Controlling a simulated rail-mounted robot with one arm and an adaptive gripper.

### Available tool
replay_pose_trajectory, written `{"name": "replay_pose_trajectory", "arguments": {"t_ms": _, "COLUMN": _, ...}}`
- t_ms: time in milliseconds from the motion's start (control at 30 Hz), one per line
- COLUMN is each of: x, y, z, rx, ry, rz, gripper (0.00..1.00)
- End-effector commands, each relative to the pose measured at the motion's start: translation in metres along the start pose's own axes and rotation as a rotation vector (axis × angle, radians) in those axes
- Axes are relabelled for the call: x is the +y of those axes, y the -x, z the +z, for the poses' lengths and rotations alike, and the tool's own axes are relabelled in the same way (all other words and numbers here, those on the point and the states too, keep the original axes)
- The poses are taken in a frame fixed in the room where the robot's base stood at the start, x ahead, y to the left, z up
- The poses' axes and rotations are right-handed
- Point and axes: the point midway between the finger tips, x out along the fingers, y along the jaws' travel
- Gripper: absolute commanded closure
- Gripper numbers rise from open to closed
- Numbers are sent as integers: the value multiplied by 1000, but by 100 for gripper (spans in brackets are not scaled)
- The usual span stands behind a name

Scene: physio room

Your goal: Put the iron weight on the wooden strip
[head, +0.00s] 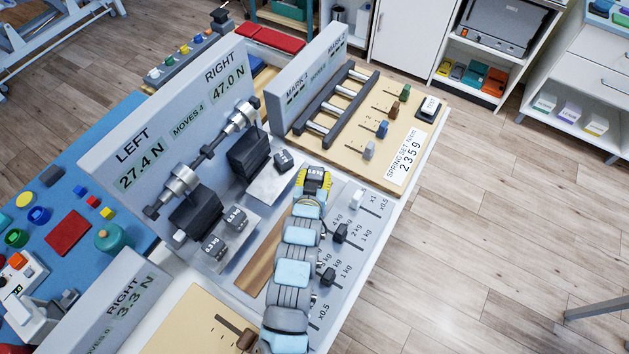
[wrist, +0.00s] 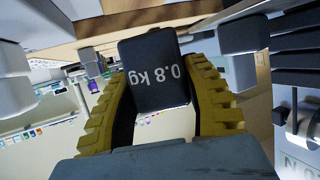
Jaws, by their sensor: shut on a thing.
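My gripper (head: 313,184) has yellow ribbed fingers and is shut on a dark weight (head: 316,171) marked 0.8 kg. In the wrist view the same weight (wrist: 155,72) sits between both fingers, its label upside down. The wooden strip (head: 262,268) is a brown plank on the grey balance board, left of and below my gripper in the head view. Its right part is hidden by my arm. The visible part is bare. The held weight appears above the board's back right area, apart from the strip.
Small weights marked 0.3 kg (head: 214,247) and 0.5 kg (head: 236,218) stand on a pale plate left of the strip. Another small weight (head: 284,159) stands on a second plate. An upright LEFT/RIGHT display panel (head: 170,115) stands behind. Small sliders (head: 340,232) line the board's right side.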

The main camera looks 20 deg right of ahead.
Motion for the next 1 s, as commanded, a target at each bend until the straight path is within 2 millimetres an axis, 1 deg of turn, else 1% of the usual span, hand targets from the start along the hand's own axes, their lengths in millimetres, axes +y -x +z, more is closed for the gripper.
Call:
{"name": "replay_pose_trajectory", "arguments": {"t_ms": 67, "x": 0, "y": -2, "z": -2, "rx": 5, "ry": -1, "rz": 1, "gripper": 93}}
{"name": "replay_pose_trajectory", "arguments": {"t_ms": 200, "x": -2, "y": -9, "z": 3, "rx": 5, "ry": 0, "rz": 0, "gripper": 93}}
{"name": "replay_pose_trajectory", "arguments": {"t_ms": 300, "x": -2, "y": -14, "z": 17, "rx": 0, "ry": 0, "rz": 0, "gripper": 93}}
{"name": "replay_pose_trajectory", "arguments": {"t_ms": 433, "x": -2, "y": -19, "z": 28, "rx": 4, "ry": -1, "rz": 0, "gripper": 93}}
{"name": "replay_pose_trajectory", "arguments": {"t_ms": 900, "x": -3, "y": -21, "z": 34, "rx": 6, "ry": -1, "rz": -1, "gripper": 93}}
{"name": "replay_pose_trajectory", "arguments": {"t_ms": 933, "x": -3, "y": -21, "z": 33, "rx": 5, "ry": -1, "rz": -1, "gripper": 44}}
{"name": "replay_pose_trajectory", "arguments": {"t_ms": 967, "x": -3, "y": -21, "z": 33, "rx": 5, "ry": -1, "rz": -1, "gripper": 35}}
{"name": "replay_pose_trajectory", "arguments": {"t_ms": 1000, "x": -3, "y": -21, "z": 33, "rx": 4, "ry": -1, "rz": -1, "gripper": 29}}
